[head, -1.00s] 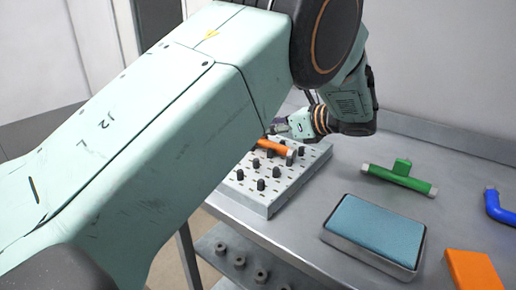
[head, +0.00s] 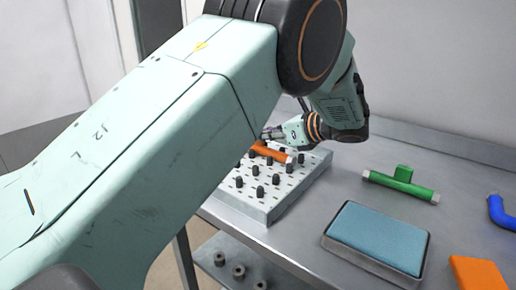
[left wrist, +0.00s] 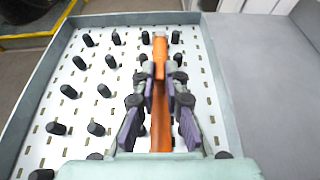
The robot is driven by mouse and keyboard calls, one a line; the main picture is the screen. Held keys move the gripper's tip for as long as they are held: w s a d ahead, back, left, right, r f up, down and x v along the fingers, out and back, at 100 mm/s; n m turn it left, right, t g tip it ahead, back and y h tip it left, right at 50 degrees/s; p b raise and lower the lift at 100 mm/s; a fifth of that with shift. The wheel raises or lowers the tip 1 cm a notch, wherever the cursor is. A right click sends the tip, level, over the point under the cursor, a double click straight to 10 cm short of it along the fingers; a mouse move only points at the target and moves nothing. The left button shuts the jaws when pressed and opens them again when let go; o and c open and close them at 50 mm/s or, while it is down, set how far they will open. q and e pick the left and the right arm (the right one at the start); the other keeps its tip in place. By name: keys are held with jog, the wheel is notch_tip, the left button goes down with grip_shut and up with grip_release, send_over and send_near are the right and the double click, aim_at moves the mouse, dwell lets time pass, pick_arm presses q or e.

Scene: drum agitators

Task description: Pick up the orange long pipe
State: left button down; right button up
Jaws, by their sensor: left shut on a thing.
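The orange long pipe (head: 272,152) is at the pegged tray in the head view, partly hidden behind my arm. In the left wrist view the orange pipe (left wrist: 160,57) runs lengthwise between the fingers of my left gripper (left wrist: 161,85). The gripper is shut on it. In the head view my left gripper (head: 272,135) is just above the far side of the tray. I cannot tell whether the pipe touches the tray. My right gripper is not in view.
The pegged tray (head: 262,208) with several black pegs sits at the left end of the metal table. A green T-pipe (head: 402,184), a blue pad in a tray (head: 378,237), a blue pipe (head: 502,214) and an orange block (head: 478,272) lie to the right. A wall stands behind.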

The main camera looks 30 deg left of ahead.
aim_at(265, 147)
pick_arm(q)
jog(key=shift+r, duration=0.15)
dwell(0.3)
notch_tip(265, 147, up, 10)
jog(key=p, duration=0.3)
